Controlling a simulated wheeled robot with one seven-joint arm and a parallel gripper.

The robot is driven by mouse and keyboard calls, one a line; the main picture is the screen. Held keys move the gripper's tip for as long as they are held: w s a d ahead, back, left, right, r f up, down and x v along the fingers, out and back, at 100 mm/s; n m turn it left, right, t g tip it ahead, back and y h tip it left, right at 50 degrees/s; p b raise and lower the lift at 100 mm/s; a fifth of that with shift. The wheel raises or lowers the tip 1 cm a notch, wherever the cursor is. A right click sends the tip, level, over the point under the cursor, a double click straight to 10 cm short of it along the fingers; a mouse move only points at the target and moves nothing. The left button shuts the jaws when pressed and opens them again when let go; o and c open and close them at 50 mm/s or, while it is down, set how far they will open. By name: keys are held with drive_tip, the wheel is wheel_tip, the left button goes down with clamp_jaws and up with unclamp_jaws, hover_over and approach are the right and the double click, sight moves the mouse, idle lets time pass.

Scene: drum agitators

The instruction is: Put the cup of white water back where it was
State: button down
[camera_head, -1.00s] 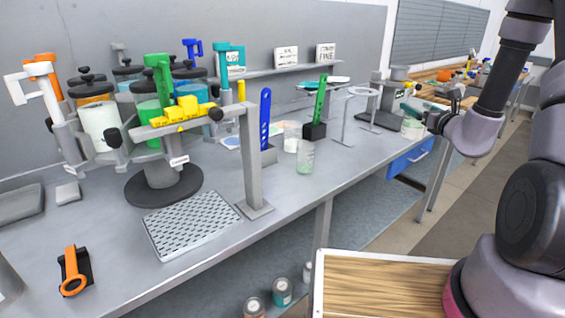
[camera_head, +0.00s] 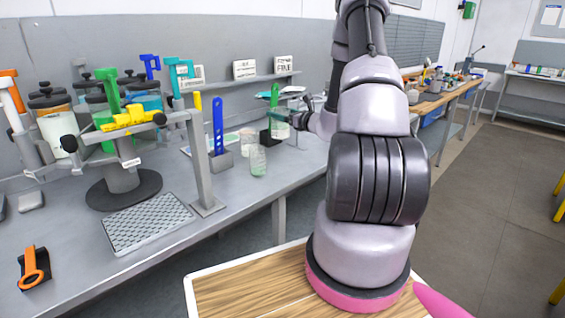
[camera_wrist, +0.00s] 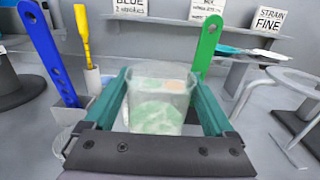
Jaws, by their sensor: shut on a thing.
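My gripper (camera_wrist: 160,112) is shut on a clear cup (camera_wrist: 160,98) with pale, green-tinted contents, held upright between its teal fingers in the wrist view. In the head view my gripper (camera_head: 297,118) is over the back part of the bench, right of the green spatula (camera_head: 274,96), with the held cup (camera_head: 280,128) small and partly covered. I cannot tell its exact height above the bench. Two other clear cups stand on the bench: a whitish one (camera_head: 247,139) and a greenish one (camera_head: 258,161) nearer the front edge.
A blue spatula (camera_head: 218,125) stands in a holder left of the cups. A grey post (camera_head: 200,165) and perforated tray (camera_head: 148,221) stand further left, beside the drum agitator (camera_head: 123,180). A ring stand (camera_wrist: 285,85) is right of the held cup. Labelled signs line the back shelf.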

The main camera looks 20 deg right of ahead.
sight(285, 138)
drive_tip(key=f, duration=0.2)
drive_tip(key=d+f, duration=0.1)
drive_tip(key=f, duration=0.2)
drive_tip(key=shift+w+d+f, duration=0.1)
drive_tip(key=shift+d+f, duration=0.25)
drive_tip(key=shift+d, duration=0.05)
drive_tip(key=shift+f, duration=2.4)
drive_tip(key=shift+f, duration=0.15)
unclamp_jaws()
